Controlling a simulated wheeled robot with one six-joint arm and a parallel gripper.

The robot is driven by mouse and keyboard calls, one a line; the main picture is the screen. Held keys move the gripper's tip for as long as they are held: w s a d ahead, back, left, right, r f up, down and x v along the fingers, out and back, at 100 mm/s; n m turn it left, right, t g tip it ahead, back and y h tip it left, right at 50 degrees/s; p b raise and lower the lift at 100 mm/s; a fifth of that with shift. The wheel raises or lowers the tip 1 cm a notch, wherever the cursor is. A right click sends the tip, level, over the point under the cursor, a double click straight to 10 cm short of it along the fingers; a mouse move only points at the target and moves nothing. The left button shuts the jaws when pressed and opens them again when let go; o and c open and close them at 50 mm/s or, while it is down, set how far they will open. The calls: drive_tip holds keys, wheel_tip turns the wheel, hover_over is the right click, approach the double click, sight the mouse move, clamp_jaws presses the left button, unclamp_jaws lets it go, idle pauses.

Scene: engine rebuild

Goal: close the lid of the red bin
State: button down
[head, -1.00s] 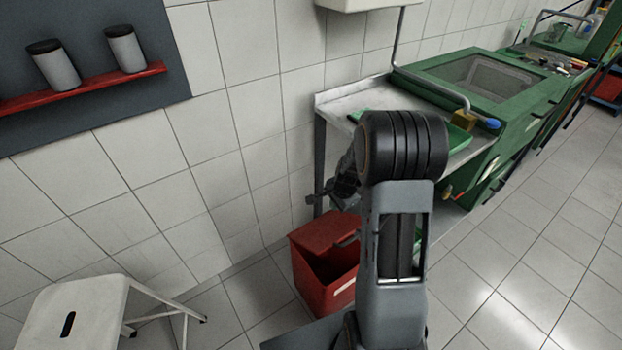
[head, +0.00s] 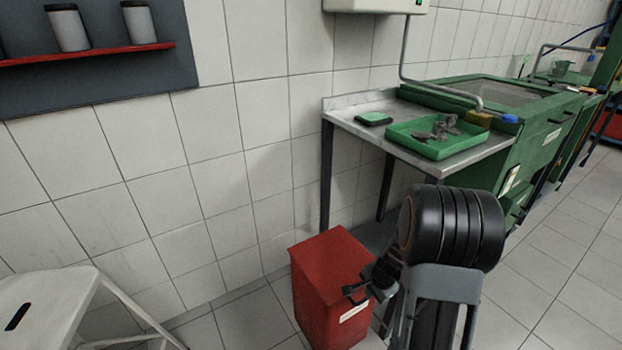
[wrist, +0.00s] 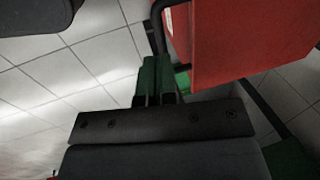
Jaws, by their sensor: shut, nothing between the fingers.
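The red bin (head: 325,310) stands on the floor by the wall, with a pale label on its front. Its red lid (head: 332,256) lies over the top, and no dark opening shows in the head view. My gripper (head: 352,294) is at the bin's right front edge, just below the lid's rim. My arm hides part of the bin's right side. In the wrist view the gripper's fingers (wrist: 156,72) are together and empty, and red bin surface (wrist: 240,45) fills the upper right. I cannot tell whether the fingers touch the bin.
A metal table (head: 345,117) with a green tray (head: 440,150) of grey parts stands behind and right of the bin. A green machine (head: 545,135) is farther right. A white stool (head: 50,300) is at lower left. Floor between stool and bin is clear.

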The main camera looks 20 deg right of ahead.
drive_tip(key=shift+s+f+b, duration=0.15)
drive_tip(key=shift+f+b, duration=0.65)
drive_tip(key=shift+f, duration=0.45)
drive_tip(key=shift+s+f+b, duration=0.1)
drive_tip(key=shift+f+b, duration=0.65)
drive_tip(key=shift+f, duration=0.5)
drive_tip(key=shift+r, duration=0.1)
drive_tip(key=s+d+r+p, duration=0.2)
drive_tip(key=s+r+p, duration=0.2)
drive_tip(key=s+r, duration=0.3)
drive_tip(key=s, duration=0.3)
drive_tip(key=shift+d, duration=0.4)
drive_tip(key=a+r+n+p, duration=0.5)
drive_tip(key=r+p, duration=0.4)
drive_tip(key=r, duration=0.6)
drive_tip(key=a+r+n+p, duration=0.5)
drive_tip(key=r+p, duration=0.5)
drive_tip(key=r, duration=0.6)
drive_tip(key=a+r+n+t+p, duration=0.1)
drive_tip(key=a+r+n+p, duration=0.4)
drive_tip(key=r, duration=1.1)
drive_tip(key=a+p, duration=0.2)
drive_tip(key=p, duration=0.2)
drive_tip(key=shift+w+a+h+p, duration=0.2)
drive_tip(key=shift+w+h+p, duration=0.05)
drive_tip(key=shift+h+p, duration=0.15)
